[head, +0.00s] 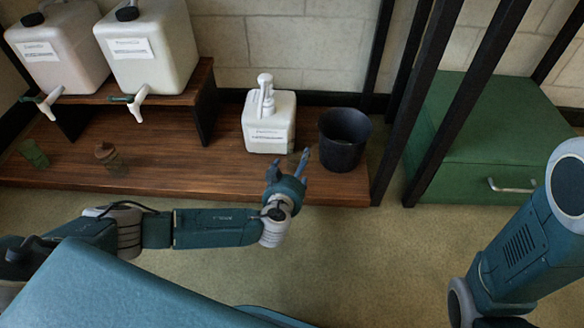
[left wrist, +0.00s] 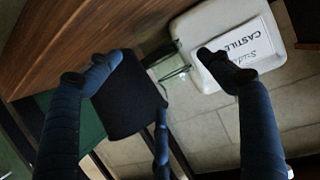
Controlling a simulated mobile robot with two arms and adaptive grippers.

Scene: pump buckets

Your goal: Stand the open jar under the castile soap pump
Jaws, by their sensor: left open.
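The white castile soap pump bottle (head: 268,128) stands upright on the wooden platform; its label reads CASTILE in the left wrist view (left wrist: 238,45). A clear glass piece (left wrist: 170,66), seemingly the jar, shows between the bottle and the dark bucket in the left wrist view. It is partly hidden, and I cannot tell whether it is right under the spout. My left gripper (head: 289,163) is open, in front of the bottle and bucket, fingers pointing toward them. Its spread fingers (left wrist: 145,68) hold nothing visible. My right gripper is out of view; only its arm shows at right.
A black bucket (head: 343,140) stands right of the bottle, close to my left fingers. Two white jugs with taps (head: 148,50) (head: 60,52) stand on a raised shelf at left. A green cup (head: 33,153) and a brown jar (head: 107,155) sit below. A green chest (head: 490,140) stands right, behind dark posts.

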